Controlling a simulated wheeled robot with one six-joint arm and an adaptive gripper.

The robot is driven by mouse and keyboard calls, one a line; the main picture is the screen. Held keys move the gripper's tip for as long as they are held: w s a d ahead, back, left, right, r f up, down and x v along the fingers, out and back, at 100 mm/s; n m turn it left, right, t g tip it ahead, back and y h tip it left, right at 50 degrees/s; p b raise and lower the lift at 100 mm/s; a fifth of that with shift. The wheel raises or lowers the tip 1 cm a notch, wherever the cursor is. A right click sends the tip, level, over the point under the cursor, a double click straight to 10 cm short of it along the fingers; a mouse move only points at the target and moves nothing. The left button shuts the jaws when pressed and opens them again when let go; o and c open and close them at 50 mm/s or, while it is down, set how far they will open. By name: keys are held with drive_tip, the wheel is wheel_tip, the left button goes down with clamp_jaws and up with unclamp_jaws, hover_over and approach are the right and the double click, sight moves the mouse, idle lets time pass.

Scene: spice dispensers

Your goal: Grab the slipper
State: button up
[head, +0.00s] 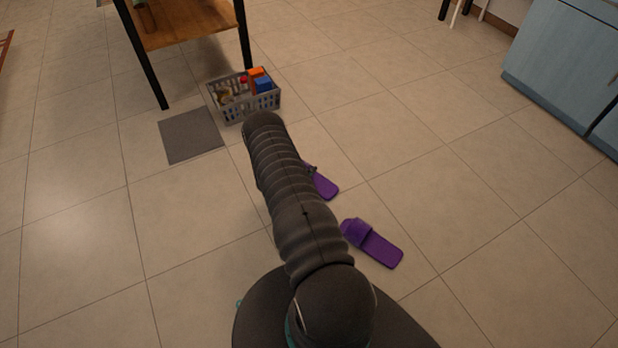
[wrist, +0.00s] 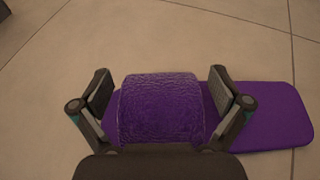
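Two purple slippers lie on the tiled floor in the head view. The nearer slipper (head: 373,243) is fully visible to the right of my arm. The farther slipper (head: 324,184) is partly hidden behind my arm. In the wrist view a purple slipper (wrist: 275,115) lies under my gripper (wrist: 160,92), its strap (wrist: 160,105) between the two spread fingers. The fingers are open, one at each side of the strap, with no clear grip on it. My gripper is hidden behind my arm in the head view.
A grey basket (head: 233,112) with several colourful items stands beyond my arm, beside a grey mat (head: 191,135). A wooden table (head: 185,25) with black legs is behind it. Blue cabinets (head: 560,65) stand at the right. The floor on the right is clear.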

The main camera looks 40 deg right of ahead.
drive_tip(key=c, duration=0.9)
drive_tip(key=shift+c, duration=0.2)
